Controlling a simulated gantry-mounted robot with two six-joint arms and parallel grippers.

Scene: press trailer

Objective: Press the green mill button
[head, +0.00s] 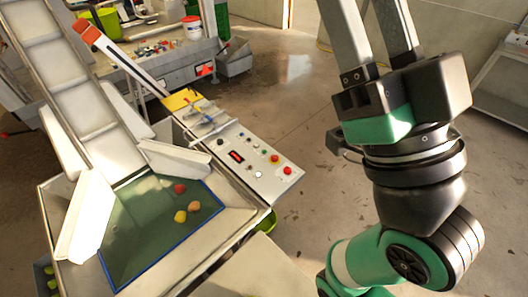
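The control panel (243,155) is a pale sloping plate beside the hopper, left of centre in the head view. It carries a small red display (236,156), a black knob (220,141), a white button (257,174), a red button (287,170) and other small controls. The green mill button is too small to tell apart surely from these. My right gripper (362,10) is up at the right, well apart from the panel. Its two grey fingers stand apart with nothing seen between them; their tips are cut off by the top edge. My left gripper is not in view.
A hopper with a blue-edged opening (109,271) holds a few red, orange and yellow fruits (193,206). A conveyor (75,95) rises to the upper left. A workbench (185,62) with a white bucket (191,27) stands behind. The concrete floor (310,135) between panel and arm is clear.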

